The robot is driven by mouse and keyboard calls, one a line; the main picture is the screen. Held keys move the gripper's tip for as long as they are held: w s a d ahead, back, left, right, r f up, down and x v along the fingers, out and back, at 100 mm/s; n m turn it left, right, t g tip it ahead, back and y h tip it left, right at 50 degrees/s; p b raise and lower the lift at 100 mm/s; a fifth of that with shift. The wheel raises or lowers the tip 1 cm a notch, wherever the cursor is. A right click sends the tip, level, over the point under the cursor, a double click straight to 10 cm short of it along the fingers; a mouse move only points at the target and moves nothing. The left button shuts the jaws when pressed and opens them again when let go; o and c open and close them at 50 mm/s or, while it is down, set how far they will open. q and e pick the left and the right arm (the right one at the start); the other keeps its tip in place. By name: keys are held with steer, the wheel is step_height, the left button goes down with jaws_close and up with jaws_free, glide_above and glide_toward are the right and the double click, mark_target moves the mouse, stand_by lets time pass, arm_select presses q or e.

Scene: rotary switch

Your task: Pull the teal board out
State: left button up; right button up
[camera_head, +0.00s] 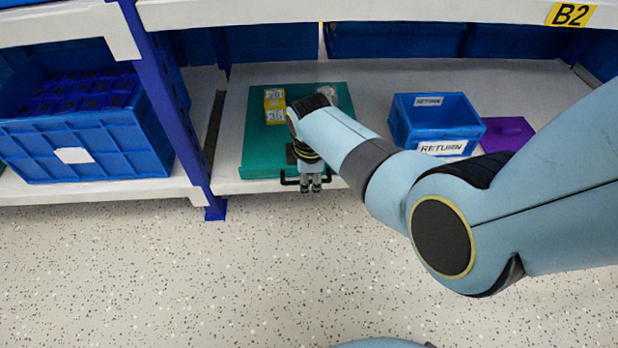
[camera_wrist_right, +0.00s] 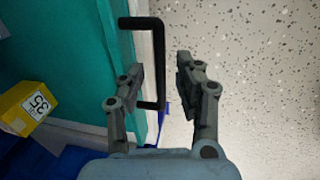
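The teal board (camera_head: 262,150) lies on the lower shelf, with a black handle (camera_head: 290,181) on its front edge. In the right wrist view the board (camera_wrist_right: 112,40) is at the left and its black handle (camera_wrist_right: 158,50) stands out from the edge. My right gripper (camera_head: 311,188) is at the handle, pointing down past the shelf's front edge. In the right wrist view my right gripper (camera_wrist_right: 160,72) is open, and the handle's bar shows between its fingers. I cannot tell whether either finger touches it. My left gripper is not in view.
Yellow boxes (camera_head: 274,105) stand on the board, and a greyish item (camera_head: 327,92) is partly hidden behind my right arm. A blue RETURN bin (camera_head: 437,122) and a purple item (camera_head: 508,134) are to the right. A blue crate (camera_head: 100,145) is at left. The floor (camera_head: 150,270) in front is clear.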

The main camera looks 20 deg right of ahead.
jaws_close()
stand_by(0.3)
stand_by(0.3)
